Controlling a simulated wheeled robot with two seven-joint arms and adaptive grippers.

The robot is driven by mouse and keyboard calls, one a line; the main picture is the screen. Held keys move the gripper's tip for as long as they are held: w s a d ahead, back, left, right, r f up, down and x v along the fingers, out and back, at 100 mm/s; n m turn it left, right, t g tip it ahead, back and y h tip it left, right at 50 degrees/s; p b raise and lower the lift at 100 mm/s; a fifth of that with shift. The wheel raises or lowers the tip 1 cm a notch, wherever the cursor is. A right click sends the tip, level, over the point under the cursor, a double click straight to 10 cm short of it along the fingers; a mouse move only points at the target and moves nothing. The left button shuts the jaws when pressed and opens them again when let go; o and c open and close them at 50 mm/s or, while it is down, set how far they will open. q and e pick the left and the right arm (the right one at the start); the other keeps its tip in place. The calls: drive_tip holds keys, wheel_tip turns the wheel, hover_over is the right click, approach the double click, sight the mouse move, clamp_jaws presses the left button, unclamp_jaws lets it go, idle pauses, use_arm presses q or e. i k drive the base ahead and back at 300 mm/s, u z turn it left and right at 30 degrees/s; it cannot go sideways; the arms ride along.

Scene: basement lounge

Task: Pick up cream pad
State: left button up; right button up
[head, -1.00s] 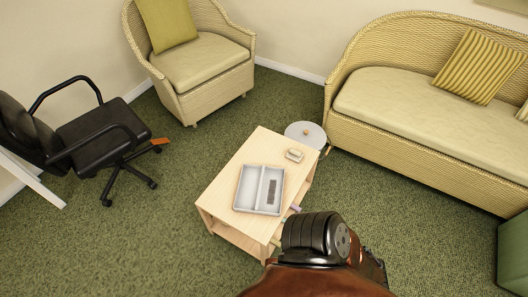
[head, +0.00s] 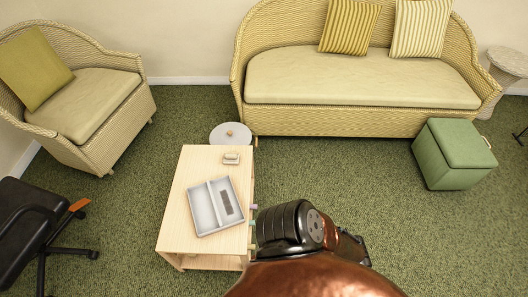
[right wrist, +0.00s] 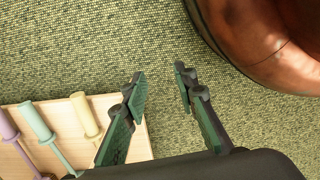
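A small cream block-like thing (head: 231,158), probably the cream pad, lies near the far end of the light wooden table (head: 175,215). It is too small to make out well. My right arm comes in from the bottom, its black wrist part just right of the table, hiding some of what lies there. In the right wrist view my right gripper (right wrist: 160,74) is open and empty above the green carpet. The pad does not show in that view. My left gripper is not in view.
A grey two-compartment tray (head: 203,216) holding a dark strip (head: 226,202) is on the table. Purple (right wrist: 8,126), green (right wrist: 36,122) and cream (right wrist: 84,115) handled things lie at the left of the wrist view. A round grey-white stand (head: 231,134), sofa (head: 350,120) and green ottoman (head: 455,155) surround it.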

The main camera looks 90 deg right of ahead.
sight(229, 158)
drive_tip(key=z, duration=2.1)
